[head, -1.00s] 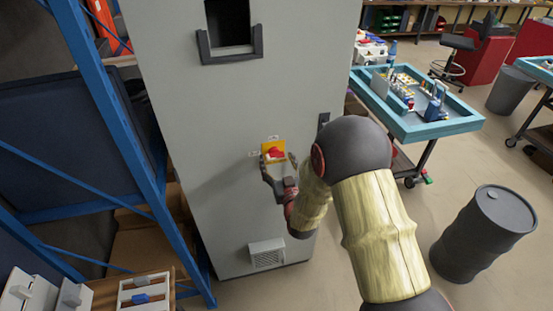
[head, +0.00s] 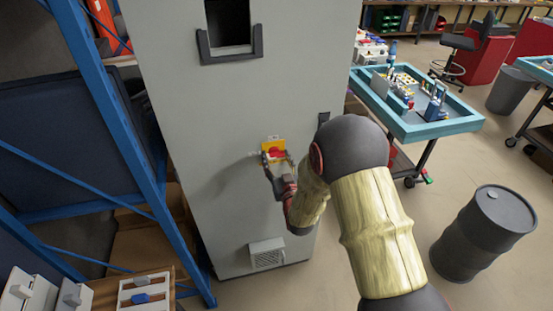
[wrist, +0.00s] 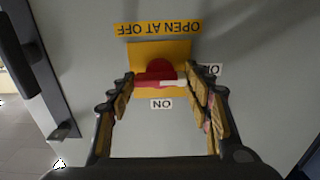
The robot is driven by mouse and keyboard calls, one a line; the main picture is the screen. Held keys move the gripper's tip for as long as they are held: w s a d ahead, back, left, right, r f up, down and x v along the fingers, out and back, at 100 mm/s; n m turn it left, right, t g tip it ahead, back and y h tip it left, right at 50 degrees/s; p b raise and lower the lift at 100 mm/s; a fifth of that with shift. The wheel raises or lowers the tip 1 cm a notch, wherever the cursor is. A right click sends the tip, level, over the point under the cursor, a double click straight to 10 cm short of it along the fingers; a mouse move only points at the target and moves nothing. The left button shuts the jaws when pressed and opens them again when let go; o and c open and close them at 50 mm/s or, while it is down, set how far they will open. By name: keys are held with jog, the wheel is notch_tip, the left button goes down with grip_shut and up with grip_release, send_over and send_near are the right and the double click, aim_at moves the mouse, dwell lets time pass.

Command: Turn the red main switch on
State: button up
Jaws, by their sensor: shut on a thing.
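The red main switch (head: 274,153) sits on a yellow plate (head: 273,143) on the front of a tall grey cabinet. In the wrist view the red switch (wrist: 156,72) lies between the fingers, and its white pointer (wrist: 173,83) points right, towards the partly hidden OFF label (wrist: 211,70). The ON label (wrist: 161,104) is below the switch there, upside down. My gripper (wrist: 160,78) is shut on the switch, one finger on each side of it. It also shows in the head view (head: 277,161), just in front of the plate.
The grey cabinet (head: 200,120) has a dark opening above the switch and a vent (head: 267,254) below it. A blue rack (head: 120,130) stands close on the left. A teal-topped cart (head: 430,125) and a dark barrel (head: 483,232) stand on the right, with clear floor between.

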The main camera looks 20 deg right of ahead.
jog(key=shift+c, duration=1.4)
jog(key=shift+f+m+b, duration=0.1)
jog(key=shift+m+b, duration=0.3)
jog(key=shift+b, duration=0.25)
jog(key=shift+d+m+b, duration=0.1)
jog(key=shift+m+b, duration=8.15)
jog(key=shift+m, duration=0.25)
jog(key=o, duration=1.2)
jog(key=shift+c, duration=0.2)
jog(key=s, duration=1.2)
